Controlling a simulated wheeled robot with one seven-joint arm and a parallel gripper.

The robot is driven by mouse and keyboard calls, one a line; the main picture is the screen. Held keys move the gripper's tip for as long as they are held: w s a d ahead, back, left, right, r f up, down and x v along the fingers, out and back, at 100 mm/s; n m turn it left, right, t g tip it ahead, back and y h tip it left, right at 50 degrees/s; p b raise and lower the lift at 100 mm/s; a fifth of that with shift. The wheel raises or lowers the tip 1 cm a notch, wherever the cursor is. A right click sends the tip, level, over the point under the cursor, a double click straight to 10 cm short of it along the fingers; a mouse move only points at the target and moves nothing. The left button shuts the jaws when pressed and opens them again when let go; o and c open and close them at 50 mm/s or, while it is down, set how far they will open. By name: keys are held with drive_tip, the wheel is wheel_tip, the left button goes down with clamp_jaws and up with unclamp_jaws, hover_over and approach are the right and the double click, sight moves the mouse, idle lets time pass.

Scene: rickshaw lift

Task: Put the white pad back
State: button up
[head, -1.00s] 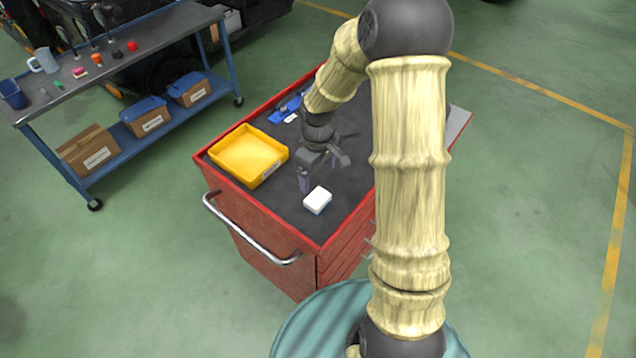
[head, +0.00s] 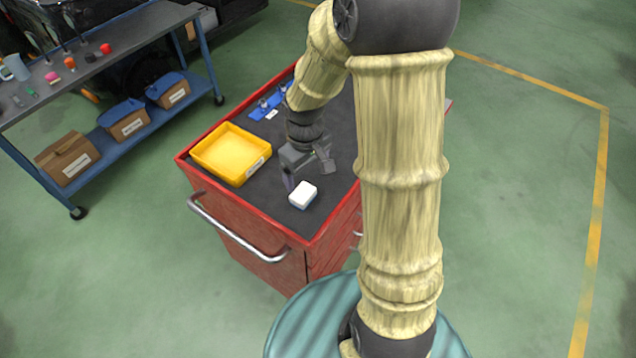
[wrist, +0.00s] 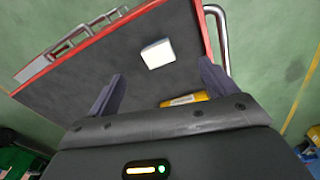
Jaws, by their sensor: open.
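The white pad (head: 303,193) lies on the dark top of the red cart (head: 262,197), near its front corner. In the head view my gripper (head: 305,180) is just behind the pad and above the cart top. In the wrist view the white pad (wrist: 158,53) lies ahead of the two spread fingers, roughly midway between them and apart from both. My gripper (wrist: 164,86) is open and empty. A blue edge shows under the pad in the head view.
A yellow tray (head: 231,154) stands on the cart's left side, close to my gripper. Small blue items (head: 268,104) lie at the cart's back. A workbench (head: 95,65) with small objects above and boxes below stands at left.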

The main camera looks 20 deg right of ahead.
drive_tip(key=s+r+m+t, duration=0.1)
drive_tip(key=s+r+m, duration=0.3)
drive_tip(key=s, duration=0.5)
drive_tip(key=shift+s+r+m+t, duration=0.35)
drive_tip(key=shift+m+t, duration=0.05)
idle(0.4)
